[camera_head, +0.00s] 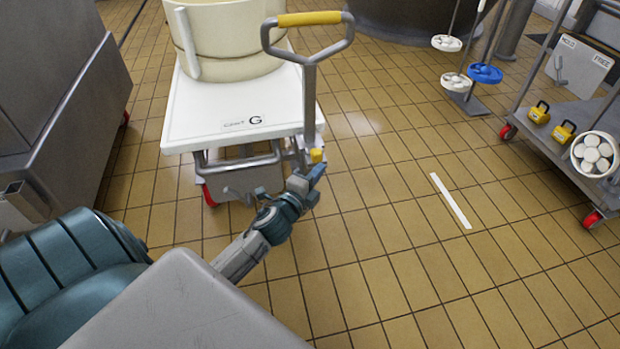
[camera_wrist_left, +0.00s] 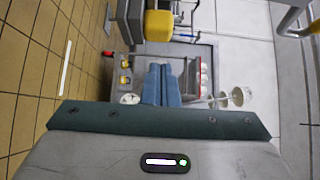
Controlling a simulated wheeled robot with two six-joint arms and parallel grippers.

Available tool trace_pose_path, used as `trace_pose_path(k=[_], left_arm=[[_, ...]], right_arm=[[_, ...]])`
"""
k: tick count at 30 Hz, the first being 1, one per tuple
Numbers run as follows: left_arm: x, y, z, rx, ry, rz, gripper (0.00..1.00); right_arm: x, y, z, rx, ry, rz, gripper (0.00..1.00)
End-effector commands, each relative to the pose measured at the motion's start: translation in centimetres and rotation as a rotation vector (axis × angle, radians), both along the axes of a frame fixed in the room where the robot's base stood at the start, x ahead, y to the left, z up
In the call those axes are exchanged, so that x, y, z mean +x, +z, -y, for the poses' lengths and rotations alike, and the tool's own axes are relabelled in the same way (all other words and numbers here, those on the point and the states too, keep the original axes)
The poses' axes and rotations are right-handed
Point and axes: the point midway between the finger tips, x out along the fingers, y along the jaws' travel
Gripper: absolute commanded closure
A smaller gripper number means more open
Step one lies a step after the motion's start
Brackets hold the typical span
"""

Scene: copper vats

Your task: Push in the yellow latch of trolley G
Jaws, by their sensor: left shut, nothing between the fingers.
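Trolley G (camera_head: 228,128) is a white cart with a "G" label on its near edge and a grey handle (camera_head: 309,60) with a yellow grip. The yellow latch (camera_head: 316,155) is a small block low on the handle post at the right front corner. My left gripper (camera_head: 316,172) is shut and empty, just below and in front of the latch in the head view. In the left wrist view the yellow latch (camera_wrist_left: 158,25) lies above the shut blue fingertips (camera_wrist_left: 161,68), with a gap in the picture. I cannot tell the depth between them. My right gripper is not in view.
A cream vat (camera_head: 228,40) stands on the trolley. A grey cart (camera_head: 575,125) with yellow padlocks (camera_head: 563,131) and red wheels stands at the right. A steel cabinet (camera_head: 60,90) is at the left. The tiled floor with a white strip (camera_head: 450,202) is clear between the carts.

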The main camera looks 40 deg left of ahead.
Motion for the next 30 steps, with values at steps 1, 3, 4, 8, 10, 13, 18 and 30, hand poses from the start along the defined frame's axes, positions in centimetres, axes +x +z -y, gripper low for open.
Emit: trace_pose_path(k=[1, 3, 4, 8, 10, 13, 18, 30], left_arm=[[0.5, -0.2, -0.7, 0.004, 0.0, 0.0, 1.0], [1.0, -0.2, -1.2, 0.002, 0.0, 0.0, 1.0], [1.2, -0.2, -1.4, 0.002, 0.0, 0.0, 1.0], [1.6, -0.2, -2.0, 0.0, 0.0, -0.002, 1.0], [1.6, -0.2, -2.0, -0.001, 0.0, -0.002, 1.0], [1.6, -0.2, -2.1, -0.001, 0.001, -0.002, 1.0], [1.6, -0.2, -2.1, -0.001, 0.001, -0.002, 1.0], [3.4, -0.1, -4.1, 0.0, 0.003, -0.001, 1.0]], right_arm=[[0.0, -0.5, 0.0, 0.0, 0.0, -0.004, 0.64], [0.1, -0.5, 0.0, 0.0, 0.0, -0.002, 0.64], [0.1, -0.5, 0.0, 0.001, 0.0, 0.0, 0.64], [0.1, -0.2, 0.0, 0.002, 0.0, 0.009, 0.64], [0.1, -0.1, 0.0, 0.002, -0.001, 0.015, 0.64], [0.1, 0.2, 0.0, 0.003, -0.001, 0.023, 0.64], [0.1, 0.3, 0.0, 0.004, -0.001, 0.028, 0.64], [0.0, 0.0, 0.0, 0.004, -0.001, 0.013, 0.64]])
